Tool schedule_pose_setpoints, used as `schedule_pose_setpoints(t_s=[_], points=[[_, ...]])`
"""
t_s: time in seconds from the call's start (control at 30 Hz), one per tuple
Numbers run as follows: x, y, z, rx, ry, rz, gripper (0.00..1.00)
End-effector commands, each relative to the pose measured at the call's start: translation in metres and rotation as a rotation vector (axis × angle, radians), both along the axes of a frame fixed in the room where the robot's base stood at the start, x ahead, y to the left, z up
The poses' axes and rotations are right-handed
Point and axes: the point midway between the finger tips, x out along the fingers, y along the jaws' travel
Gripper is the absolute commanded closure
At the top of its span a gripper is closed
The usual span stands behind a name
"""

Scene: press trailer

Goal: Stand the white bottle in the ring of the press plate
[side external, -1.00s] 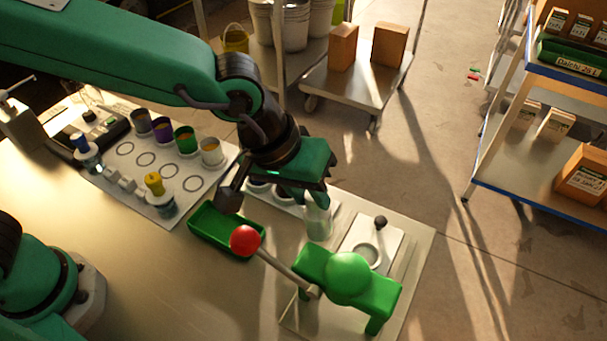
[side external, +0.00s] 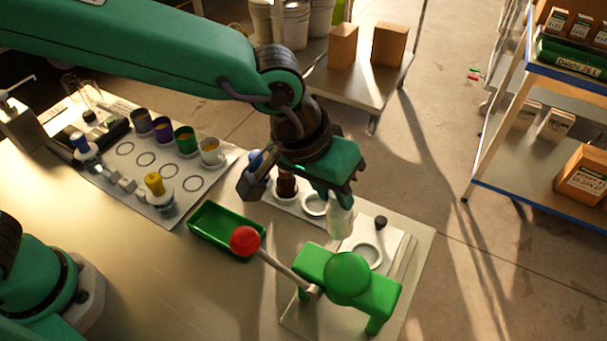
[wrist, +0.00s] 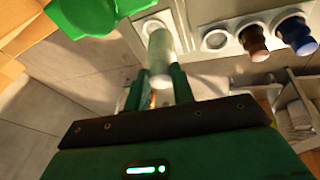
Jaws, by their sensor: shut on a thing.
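My gripper (side external: 338,196) is shut on the white bottle (side external: 341,220), which hangs upright or nearly so below the fingers. The wrist view also shows my gripper (wrist: 160,80) with the bottle (wrist: 160,50) between its two green fingers. The bottle is right of the empty ring (side external: 313,206) of the bottle holder and up-left of the ring (side external: 368,256) on the pale press plate (side external: 388,240). The press ring is empty and apart from the bottle. In the wrist view the bottle partly hides the press ring.
The green press (side external: 348,280) with its red-knobbed lever (side external: 244,241) stands just in front of the plate. A dark knob (side external: 381,222) stands at the plate's back. A brown bottle (side external: 287,184) and a blue-capped bottle (side external: 257,160) stand in the holder. A green tray (side external: 215,222) lies left.

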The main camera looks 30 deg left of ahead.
Motion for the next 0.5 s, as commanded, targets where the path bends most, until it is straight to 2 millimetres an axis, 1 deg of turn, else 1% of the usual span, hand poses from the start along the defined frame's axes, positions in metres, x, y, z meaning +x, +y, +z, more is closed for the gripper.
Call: schedule_pose_setpoints(t_s=[0.1,0.3,0.5], points=[[0.009,-0.016,0.001,0.033,-0.019,-0.103,1.0],[0.021,-0.04,0.002,0.084,-0.049,-0.274,1.0],[0.027,-0.053,0.002,0.114,-0.065,-0.378,1.0]])
